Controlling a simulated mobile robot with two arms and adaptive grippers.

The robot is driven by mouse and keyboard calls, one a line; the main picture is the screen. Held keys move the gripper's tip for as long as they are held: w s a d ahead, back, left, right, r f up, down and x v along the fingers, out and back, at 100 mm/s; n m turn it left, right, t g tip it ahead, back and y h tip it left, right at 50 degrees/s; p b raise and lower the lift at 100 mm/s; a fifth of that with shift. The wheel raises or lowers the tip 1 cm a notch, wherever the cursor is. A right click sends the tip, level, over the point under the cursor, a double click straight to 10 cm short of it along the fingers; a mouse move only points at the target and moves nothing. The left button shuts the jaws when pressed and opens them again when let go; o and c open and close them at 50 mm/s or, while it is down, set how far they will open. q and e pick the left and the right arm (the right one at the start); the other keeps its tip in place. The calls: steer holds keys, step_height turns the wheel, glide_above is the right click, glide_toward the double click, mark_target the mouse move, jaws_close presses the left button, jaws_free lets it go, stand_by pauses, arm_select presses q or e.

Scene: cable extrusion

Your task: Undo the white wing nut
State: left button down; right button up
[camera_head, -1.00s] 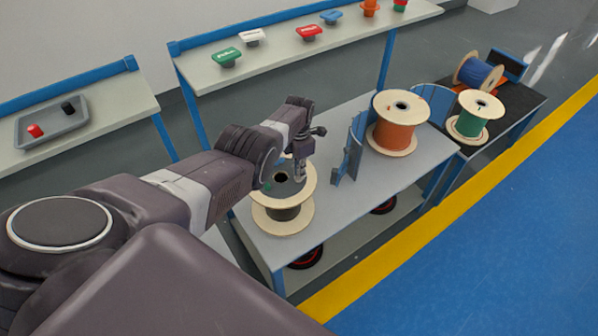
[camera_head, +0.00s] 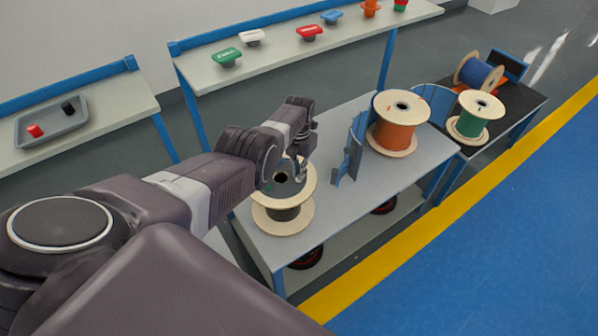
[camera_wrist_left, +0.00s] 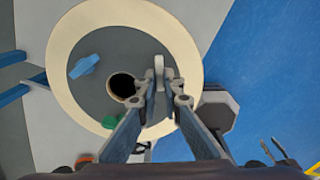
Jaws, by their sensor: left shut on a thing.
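The white wing nut (camera_wrist_left: 159,66) stands on the grey hub face of a wooden-flanged spool, right of its dark centre hole in the left wrist view. My left gripper (camera_wrist_left: 161,92) is shut on it, one finger on each side. In the head view my left gripper (camera_head: 300,172) is low over the near spool (camera_head: 283,222), and the nut is too hidden to tell. A blue wing nut (camera_wrist_left: 84,66) and a partly hidden green one (camera_wrist_left: 84,157) sit on the same hub face.
A blue upright bracket (camera_head: 350,155) stands just right of the near spool. An orange spool (camera_head: 398,133) is beyond it, with green and blue spools farther right. A back shelf (camera_head: 280,72) carries several coloured knobs, one white. A grey tray (camera_head: 52,124) is at the left.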

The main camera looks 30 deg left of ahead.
stand_by(0.3)
arm_select(q)
steer(key=c, duration=2.1)
jaws_free()
steer(key=shift+r, duration=0.15)
steer(key=shift+w+r, duration=0.1)
steer(key=shift+r, duration=0.4)
step_height(320, 180, up, 11)
steer(key=shift+f, duration=0.15)
